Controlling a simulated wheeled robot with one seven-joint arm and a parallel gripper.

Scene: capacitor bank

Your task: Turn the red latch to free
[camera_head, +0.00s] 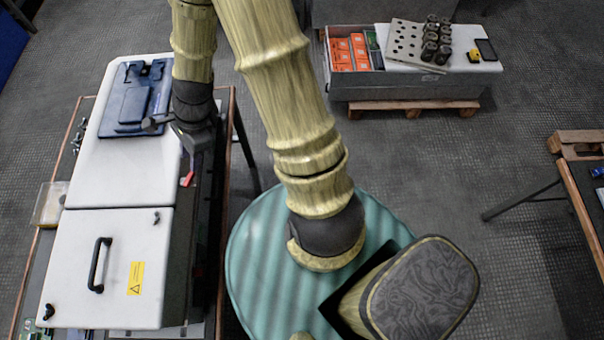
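The red latch (187,179) is a small red piece on the dark right side of the white cabinet, near the seam between its two lids. My gripper (171,146) is at the end of my arm, just above the latch in the picture. Two grey-black prongs spread apart from it, one to the left over the white lid and one down towards the latch. It looks open, with nothing seen between the prongs. I cannot tell whether the lower prong touches the latch. The gripper and wrist hide part of the cabinet side.
The near white lid (130,235) has a black handle (99,264) and a yellow warning label (136,278). A blue case (132,97) lies on the far lid. A grey crate (400,88) with orange boxes stands at the back. Another table (575,185) is at right.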

